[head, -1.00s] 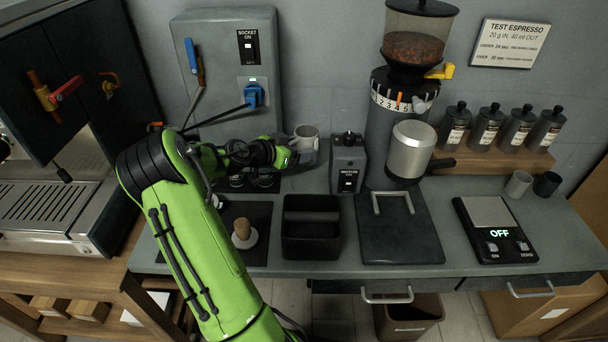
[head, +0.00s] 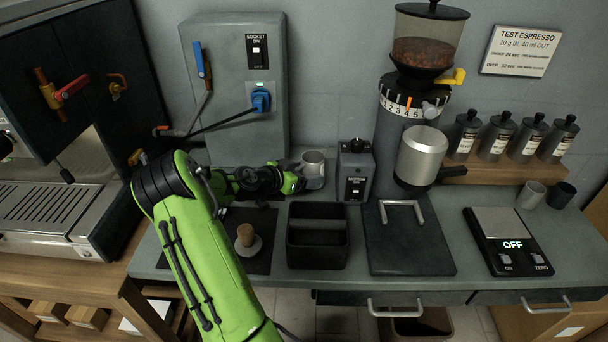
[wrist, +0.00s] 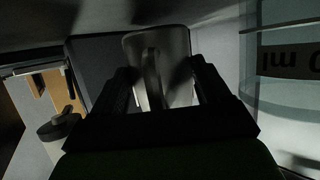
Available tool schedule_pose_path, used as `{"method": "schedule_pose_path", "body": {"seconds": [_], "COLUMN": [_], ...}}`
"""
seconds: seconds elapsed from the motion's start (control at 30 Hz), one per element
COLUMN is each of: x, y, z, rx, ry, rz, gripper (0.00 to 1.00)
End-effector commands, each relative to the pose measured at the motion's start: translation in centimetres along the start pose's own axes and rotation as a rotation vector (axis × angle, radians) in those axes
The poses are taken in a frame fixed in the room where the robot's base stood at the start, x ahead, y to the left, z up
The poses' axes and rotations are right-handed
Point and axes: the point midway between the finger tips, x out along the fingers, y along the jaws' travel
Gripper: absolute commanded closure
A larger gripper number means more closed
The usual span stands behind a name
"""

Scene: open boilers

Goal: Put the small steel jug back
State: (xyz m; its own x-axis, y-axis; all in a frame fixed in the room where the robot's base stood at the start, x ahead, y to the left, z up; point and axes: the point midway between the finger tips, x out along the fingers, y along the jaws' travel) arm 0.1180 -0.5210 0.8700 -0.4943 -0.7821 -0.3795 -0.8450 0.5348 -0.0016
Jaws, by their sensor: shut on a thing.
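The small steel jug (head: 313,162) is at the back of the counter, between the wall-side socket cabinet and a small dark switch box. My gripper (head: 301,178) reaches it from the left and is shut on it. In the wrist view the jug (wrist: 177,55) stands between the fingers (wrist: 160,88), with its handle facing the camera. The jug looks about upright. I cannot tell whether its base touches the counter; my gripper hides its lower part.
The switch box (head: 355,172) stands close right of the jug, with the grinder (head: 398,130) beyond. The socket cabinet (head: 232,95) is behind my arm. A dark open bin (head: 318,238) and a tamper (head: 247,240) are in front. A scale (head: 506,240) is far right.

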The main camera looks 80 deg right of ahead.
Motion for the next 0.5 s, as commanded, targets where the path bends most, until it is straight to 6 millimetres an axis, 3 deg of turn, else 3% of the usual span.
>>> {"method": "schedule_pose_path", "body": {"seconds": [0.23, 0.27, 0.4, 0.5], "x": [0.14, 0.13, 0.12, 0.13], "y": [0.0, 0.0, 0.0, 0.0], "z": [0.44, 0.48, 0.45, 0.45], "rx": [-0.002, -0.003, -0.003, -0.003], "ry": [-0.002, -0.003, -0.003, -0.003], "rz": [0.0, 0.0, 0.0, 0.0], "gripper": [0.67, 0.2, 0.0, 0.0]}}
